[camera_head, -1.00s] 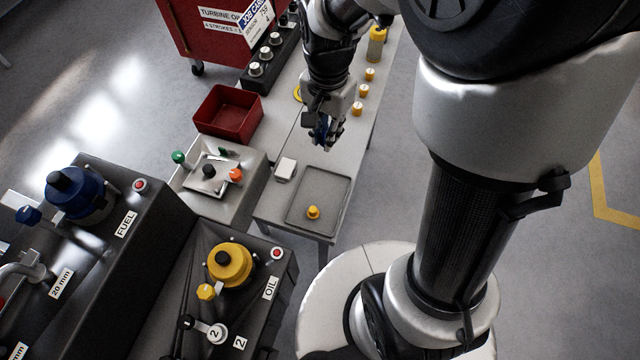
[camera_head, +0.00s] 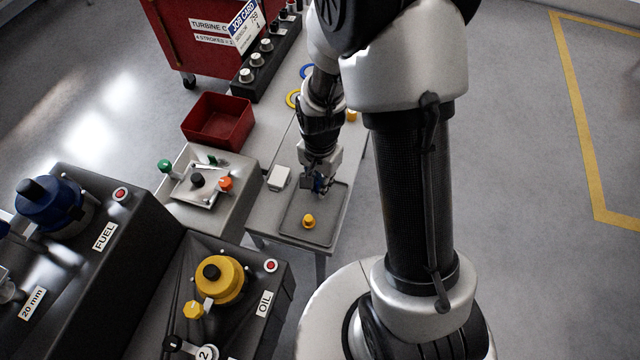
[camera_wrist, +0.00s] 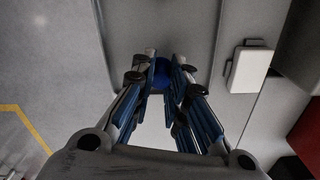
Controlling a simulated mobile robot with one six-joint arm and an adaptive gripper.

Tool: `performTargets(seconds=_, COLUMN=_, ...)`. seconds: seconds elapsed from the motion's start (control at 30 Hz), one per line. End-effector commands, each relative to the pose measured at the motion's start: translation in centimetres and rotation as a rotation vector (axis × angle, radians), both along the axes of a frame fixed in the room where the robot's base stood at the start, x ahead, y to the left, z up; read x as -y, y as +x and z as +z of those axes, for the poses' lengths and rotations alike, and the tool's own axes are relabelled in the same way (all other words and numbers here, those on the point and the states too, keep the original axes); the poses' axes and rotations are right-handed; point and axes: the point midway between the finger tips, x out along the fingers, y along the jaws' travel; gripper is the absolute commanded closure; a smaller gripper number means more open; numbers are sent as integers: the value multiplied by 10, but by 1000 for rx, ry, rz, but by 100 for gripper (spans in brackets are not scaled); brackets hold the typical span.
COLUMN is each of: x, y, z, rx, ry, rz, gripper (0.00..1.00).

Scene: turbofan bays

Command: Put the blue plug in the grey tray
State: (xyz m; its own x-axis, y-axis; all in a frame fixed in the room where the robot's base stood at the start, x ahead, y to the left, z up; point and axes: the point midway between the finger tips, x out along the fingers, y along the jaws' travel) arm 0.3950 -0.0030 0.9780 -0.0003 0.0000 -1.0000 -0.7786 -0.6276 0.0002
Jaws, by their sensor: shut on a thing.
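My gripper (camera_head: 319,184) is over the far part of the grey tray (camera_head: 288,229) in the head view, pointing down. In the wrist view my gripper (camera_wrist: 163,80) is shut on the blue plug (camera_wrist: 162,72), which shows as a dark blue round shape between the fingertips. The fingers hide most of the plug. The tray's flat surface (camera_wrist: 190,15) lies beyond it in the wrist view. I cannot tell whether the plug touches the tray. A yellow plug (camera_head: 308,221) sits in the near part of the tray.
A white block (camera_head: 278,177) lies left of the tray and also shows in the wrist view (camera_wrist: 250,68). A red bin (camera_head: 218,120) stands farther back left. A grey box with coloured knobs (camera_head: 240,205) is left of the tray. The tray's middle has free room.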

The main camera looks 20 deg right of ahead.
Motion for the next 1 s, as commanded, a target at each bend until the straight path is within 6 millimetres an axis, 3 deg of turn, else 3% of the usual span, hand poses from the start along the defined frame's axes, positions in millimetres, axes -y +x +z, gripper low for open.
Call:
performTargets(seconds=0.03, x=0, y=0, z=-7, rx=-1, ry=0, rz=0, gripper=95)
performTargets(seconds=0.43, x=0, y=0, z=-12, rx=1, ry=0, rz=0, gripper=95)
performTargets(seconds=0.47, x=0, y=0, z=-11, rx=1, ry=0, rz=0, gripper=84)
performTargets(seconds=0.73, x=0, y=0, z=-10, rx=0, ry=0, rz=0, gripper=66)
performTargets(seconds=1.0, x=0, y=0, z=-10, rx=0, ry=0, rz=0, gripper=66)
